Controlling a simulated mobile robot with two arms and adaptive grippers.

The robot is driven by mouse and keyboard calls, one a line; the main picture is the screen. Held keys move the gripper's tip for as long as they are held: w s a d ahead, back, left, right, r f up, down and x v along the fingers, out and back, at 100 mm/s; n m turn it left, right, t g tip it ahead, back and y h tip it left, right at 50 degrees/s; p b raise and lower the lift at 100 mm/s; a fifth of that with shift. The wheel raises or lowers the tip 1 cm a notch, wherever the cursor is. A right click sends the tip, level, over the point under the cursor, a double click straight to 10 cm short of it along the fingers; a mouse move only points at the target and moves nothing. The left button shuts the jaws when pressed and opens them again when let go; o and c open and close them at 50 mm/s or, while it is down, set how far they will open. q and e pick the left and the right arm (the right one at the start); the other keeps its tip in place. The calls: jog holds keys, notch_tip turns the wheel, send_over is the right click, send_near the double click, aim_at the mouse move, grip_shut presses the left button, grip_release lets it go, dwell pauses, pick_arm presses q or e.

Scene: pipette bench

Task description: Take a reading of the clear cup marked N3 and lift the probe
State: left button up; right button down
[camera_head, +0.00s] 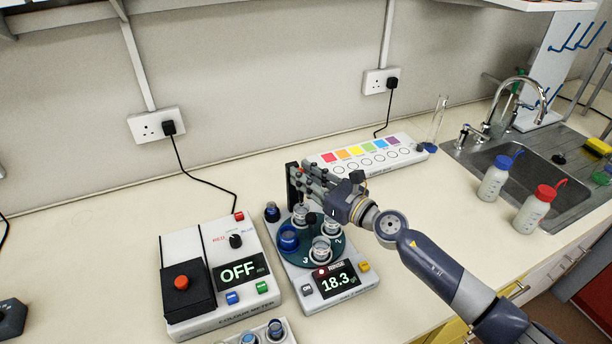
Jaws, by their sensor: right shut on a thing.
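The meter with a dark green turntable (302,255) stands at the middle of the bench, and its display (337,283) reads 18.3. A clear cup (320,250) sits at the turntable's front, beside the number 3. Other clear cups sit at the right (332,228) and the back (300,214); a blue cup (288,239) is at the left. My right gripper (312,182) is over the back of the turntable, beside a black upright (292,186), shut on what seems to be the probe's black holder. The gripper hides most of the probe; its tip's depth cannot be told. My left gripper is not in view.
A colour meter (228,290) reading OFF stands to the left. A small rack (287,341) is at the front edge. A colour-card strip (372,158) lies behind my gripper. Two wash bottles (494,178) (538,205) stand by the sink (550,172).

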jog(key=c, duration=1.5)
grip_release()
jog(key=shift+w+r, duration=0.1)
jog(key=shift+r, duration=0.3)
jog(key=shift+o, duration=0.4)
jog(key=shift+f, duration=0.1)
jog(key=v, duration=1.2)
